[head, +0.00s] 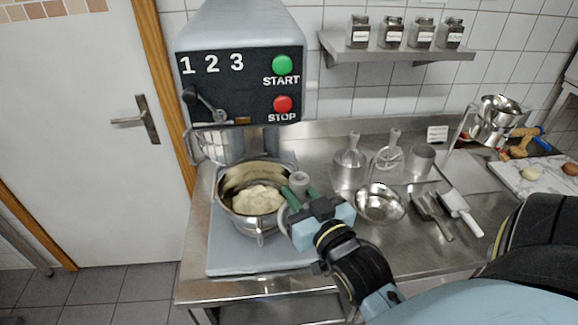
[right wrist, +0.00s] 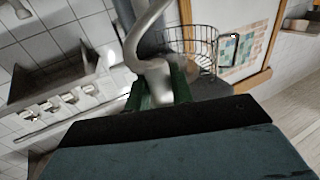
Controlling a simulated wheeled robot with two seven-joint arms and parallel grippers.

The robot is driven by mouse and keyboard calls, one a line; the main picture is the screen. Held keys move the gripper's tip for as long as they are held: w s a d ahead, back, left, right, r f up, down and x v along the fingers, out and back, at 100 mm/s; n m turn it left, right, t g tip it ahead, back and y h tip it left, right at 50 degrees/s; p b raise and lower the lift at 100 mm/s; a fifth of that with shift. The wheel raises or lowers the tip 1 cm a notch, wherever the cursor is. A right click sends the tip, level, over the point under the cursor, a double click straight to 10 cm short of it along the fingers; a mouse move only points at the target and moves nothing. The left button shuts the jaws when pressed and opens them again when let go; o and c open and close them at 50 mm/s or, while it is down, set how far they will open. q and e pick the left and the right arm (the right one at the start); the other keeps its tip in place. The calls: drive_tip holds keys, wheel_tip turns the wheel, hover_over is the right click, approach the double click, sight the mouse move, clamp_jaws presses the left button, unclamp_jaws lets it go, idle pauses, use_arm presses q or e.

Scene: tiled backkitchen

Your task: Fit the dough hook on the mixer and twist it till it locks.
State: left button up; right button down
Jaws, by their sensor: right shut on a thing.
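The mixer (head: 240,25) stands at the left of the steel table, with a 1-2-3 dial, a green START and a red STOP button. Its wire guard (head: 210,147) hangs under the head and also shows in the right wrist view (right wrist: 203,45). Below is a steel bowl (head: 232,208) with pale dough (head: 258,200). My right gripper (head: 298,190) is at the bowl's right rim, its green fingers shut on the dough hook (right wrist: 146,40). The curved metal hook is apart from the mixer head. The mixer's hook socket is hidden. My left gripper is out of view.
Right of the bowl lie a small steel bowl (head: 380,203), scoops (head: 432,213), funnel-like vessels (head: 349,165) and a cup (head: 420,160). A shelf with jars (head: 400,54) is on the wall. A board with dough pieces (head: 540,178) is at far right.

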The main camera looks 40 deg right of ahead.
drive_tip(key=shift+w+d+r, duration=0.15)
drive_tip(key=shift+w, duration=0.25)
drive_tip(key=shift+w+d, duration=0.2)
drive_tip(key=shift+w, duration=0.5)
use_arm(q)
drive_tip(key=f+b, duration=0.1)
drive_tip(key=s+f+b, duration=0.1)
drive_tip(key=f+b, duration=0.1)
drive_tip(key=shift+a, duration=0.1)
use_arm(e)
drive_tip(key=w+d+r, duration=0.2)
drive_tip(key=w+d, duration=0.1)
drive_tip(key=w, duration=1.4)
drive_tip(key=shift+d, duration=0.2)
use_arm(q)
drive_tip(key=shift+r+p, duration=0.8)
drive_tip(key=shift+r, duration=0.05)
use_arm(e)
drive_tip(key=shift+r, duration=0.5)
idle(0.4)
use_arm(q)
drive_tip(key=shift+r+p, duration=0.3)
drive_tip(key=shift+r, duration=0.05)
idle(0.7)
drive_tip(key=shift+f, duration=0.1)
use_arm(e)
drive_tip(key=shift+m+g+h, duration=0.3)
drive_tip(key=shift+m+h, duration=0.5)
drive_tip(key=shift+h, duration=0.4)
